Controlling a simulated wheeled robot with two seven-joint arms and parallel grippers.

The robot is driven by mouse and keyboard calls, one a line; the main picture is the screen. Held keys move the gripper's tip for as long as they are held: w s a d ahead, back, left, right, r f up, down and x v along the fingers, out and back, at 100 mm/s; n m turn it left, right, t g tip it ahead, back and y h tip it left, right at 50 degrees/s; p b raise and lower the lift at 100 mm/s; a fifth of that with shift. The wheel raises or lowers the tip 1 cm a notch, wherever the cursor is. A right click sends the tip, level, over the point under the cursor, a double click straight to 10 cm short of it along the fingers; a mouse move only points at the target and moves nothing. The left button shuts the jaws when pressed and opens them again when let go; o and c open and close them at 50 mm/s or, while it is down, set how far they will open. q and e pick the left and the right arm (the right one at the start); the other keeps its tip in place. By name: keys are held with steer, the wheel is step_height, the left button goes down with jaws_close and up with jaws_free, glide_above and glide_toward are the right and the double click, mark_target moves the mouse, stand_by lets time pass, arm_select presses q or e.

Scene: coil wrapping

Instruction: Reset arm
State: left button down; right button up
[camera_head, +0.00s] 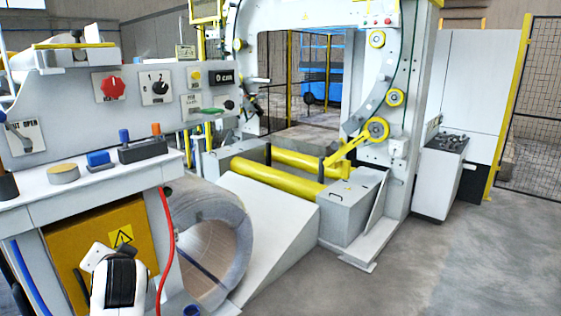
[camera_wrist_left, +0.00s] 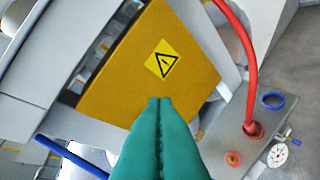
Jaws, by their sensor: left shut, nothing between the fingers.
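My left gripper (camera_wrist_left: 158,102) shows in the left wrist view with its two green fingers pressed together and nothing between them. Its tips appear in front of the lower edge of an orange panel (camera_wrist_left: 120,60) with a yellow warning label (camera_wrist_left: 164,59). I cannot tell how far the tips are from the panel. In the head view a white and black part of my arm is at the bottom left, before the same orange panel (camera_head: 74,259); the fingertips are hidden there. My right gripper is in neither view.
A control console (camera_head: 130,100) with a red knob (camera_head: 110,87) stands above a shelf (camera_head: 90,186) holding small items. A red hose (camera_head: 164,250) hangs beside the panel. A large coil (camera_head: 213,222) sits before a ramp (camera_head: 265,222) and yellow rollers (camera_head: 290,182). The right floor is clear.

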arm_select(q)
steer(key=s+d+f+g+h, duration=0.1)
steer(key=s+d+f, duration=0.1)
steer(key=s+f, duration=0.3)
steer(key=s+d+f+h, duration=0.2)
steer(key=f, duration=0.5)
steer(key=s+d+f+g+h, duration=0.25)
steer(key=s+f, duration=0.25)
steer(key=s, duration=0.3)
steer(key=s+d+f+g+h, duration=0.15)
steer(key=s+d+f, duration=0.3)
steer(key=s, duration=0.45)
steer(key=s+d+f+g+h, duration=0.1)
steer(key=s+d+f+g, duration=0.15)
steer(key=s+f, duration=0.4)
step_height(320, 180, down, 25)
steer(key=s+b, duration=0.2)
steer(key=b, duration=0.1)
steer(key=s+a+f+g+b, duration=0.1)
steer(key=s+a+f+g, duration=0.1)
steer(key=s+f, duration=1.5)
step_height(320, 180, down, 2)
steer(key=shift+a+f+b, duration=0.25)
steer(key=shift+b, duration=0.05)
